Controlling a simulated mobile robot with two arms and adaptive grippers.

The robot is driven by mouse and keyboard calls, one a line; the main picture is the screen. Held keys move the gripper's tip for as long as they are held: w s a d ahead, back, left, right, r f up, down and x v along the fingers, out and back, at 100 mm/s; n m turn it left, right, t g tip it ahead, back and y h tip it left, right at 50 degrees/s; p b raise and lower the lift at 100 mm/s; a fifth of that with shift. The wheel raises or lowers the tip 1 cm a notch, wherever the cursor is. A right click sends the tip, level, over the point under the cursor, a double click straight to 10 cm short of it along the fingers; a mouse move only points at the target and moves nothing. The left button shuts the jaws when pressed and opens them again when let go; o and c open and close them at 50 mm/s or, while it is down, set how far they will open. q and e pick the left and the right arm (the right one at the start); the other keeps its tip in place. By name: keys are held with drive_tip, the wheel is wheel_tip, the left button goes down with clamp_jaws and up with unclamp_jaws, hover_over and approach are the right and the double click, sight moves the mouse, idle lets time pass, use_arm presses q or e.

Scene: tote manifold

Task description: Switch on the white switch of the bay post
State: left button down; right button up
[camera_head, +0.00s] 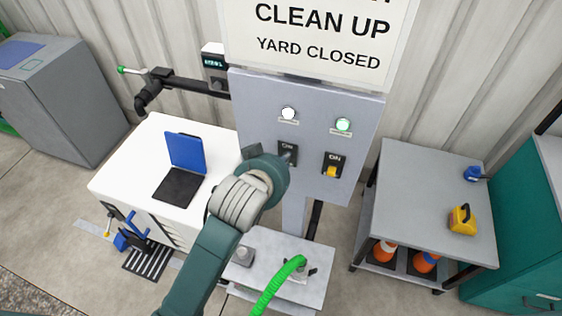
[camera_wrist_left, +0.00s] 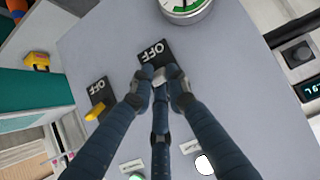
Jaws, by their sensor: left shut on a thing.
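The bay post's grey panel (camera_head: 300,95) carries two black switch plates under two lamps. Which way this lever points is hard to tell. The other switch has a yellow lever (camera_head: 331,171), pointing down, with ON above it. My right gripper is not in view.
The white lamp (camera_head: 288,113) is above the left switch and the bright green lamp (camera_head: 343,124) above the right. A round gauge (camera_wrist_left: 186,8) lies near the gripped switch. A green hose (camera_head: 278,284) rises below. A grey cart (camera_head: 430,180) stands right, a white cabinet (camera_head: 135,165) left.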

use_arm(q)
drive_tip(key=shift+f, duration=0.1)
idle(0.4)
drive_tip(key=c, duration=1.7)
unclamp_jaws()
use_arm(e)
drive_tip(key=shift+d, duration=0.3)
